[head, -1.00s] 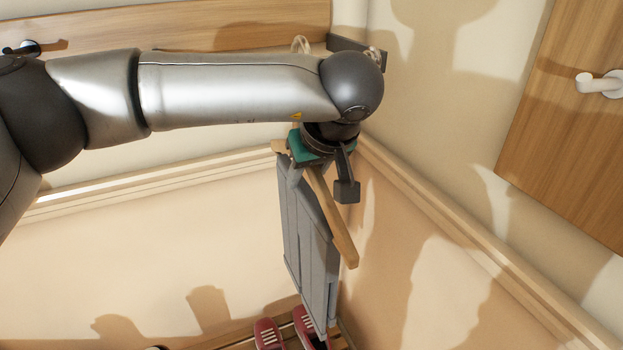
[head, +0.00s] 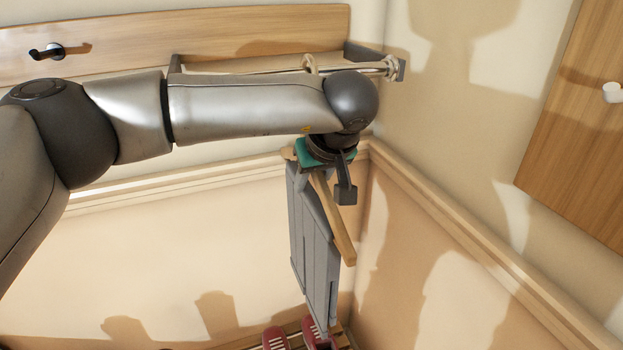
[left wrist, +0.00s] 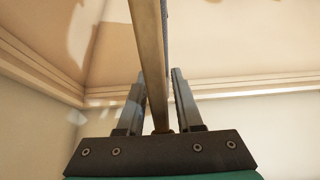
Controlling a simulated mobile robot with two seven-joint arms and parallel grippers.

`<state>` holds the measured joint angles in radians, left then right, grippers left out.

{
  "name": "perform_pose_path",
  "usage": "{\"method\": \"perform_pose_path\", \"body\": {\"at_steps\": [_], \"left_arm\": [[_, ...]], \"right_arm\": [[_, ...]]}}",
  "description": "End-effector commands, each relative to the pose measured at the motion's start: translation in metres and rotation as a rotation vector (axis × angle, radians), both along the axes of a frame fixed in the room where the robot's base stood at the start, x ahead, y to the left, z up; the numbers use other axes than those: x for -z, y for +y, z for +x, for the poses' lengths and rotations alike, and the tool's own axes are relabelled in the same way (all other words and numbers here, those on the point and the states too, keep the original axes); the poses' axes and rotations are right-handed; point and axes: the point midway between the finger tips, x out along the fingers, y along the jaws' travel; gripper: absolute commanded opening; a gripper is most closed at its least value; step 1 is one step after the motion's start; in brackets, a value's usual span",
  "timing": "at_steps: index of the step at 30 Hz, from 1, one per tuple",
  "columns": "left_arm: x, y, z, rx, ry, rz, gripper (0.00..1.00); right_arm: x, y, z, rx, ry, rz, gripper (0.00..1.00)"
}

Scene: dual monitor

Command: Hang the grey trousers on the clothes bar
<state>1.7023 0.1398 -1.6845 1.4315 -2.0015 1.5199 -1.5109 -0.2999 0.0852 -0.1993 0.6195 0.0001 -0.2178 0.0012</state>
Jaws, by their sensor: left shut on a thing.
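The grey trousers (head: 312,245) hang from a wooden hanger (head: 336,222) in the corner of the room in the head view. My left gripper (head: 342,172) is shut on the hanger and holds it in the air. The left wrist view shows the wooden hanger (left wrist: 149,55) running between the two fingers (left wrist: 158,100). The clothes bar (head: 255,68) is on the back wall, above and behind my left forearm, which hides part of it. The hanger is below the bar and apart from it. My right gripper is out of view.
A wooden board (head: 190,32) with a black hook (head: 46,52) runs along the back wall. Red shoes (head: 276,339) stand on a slatted rack below the trousers. A wooden panel (head: 575,130) with a white knob is at the right.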

Motion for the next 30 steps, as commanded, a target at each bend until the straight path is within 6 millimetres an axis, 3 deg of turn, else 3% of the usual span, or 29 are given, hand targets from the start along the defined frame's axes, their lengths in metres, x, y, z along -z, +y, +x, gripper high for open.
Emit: {"method": "perform_pose_path", "body": {"at_steps": [6, 7, 16, 25, 30], "left_arm": [[-0.001, 0.0, 0.0, 0.001, -0.001, 0.0, 0.0], [-0.001, 0.0, 0.0, 0.001, -0.001, 0.0, 0.36], [0.0, 0.0, 0.0, 0.001, 0.0, -0.001, 0.7], [-0.001, -0.001, -0.001, 0.001, 0.001, 0.0, 0.7], [-0.02, -0.004, -0.011, 0.002, -0.003, -0.001, 0.7]], "right_arm": [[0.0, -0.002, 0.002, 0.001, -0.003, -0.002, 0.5], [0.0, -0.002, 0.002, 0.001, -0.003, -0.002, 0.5], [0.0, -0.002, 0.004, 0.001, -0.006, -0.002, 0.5], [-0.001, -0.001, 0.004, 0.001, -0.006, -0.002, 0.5], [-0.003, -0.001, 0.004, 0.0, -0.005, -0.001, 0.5]]}}
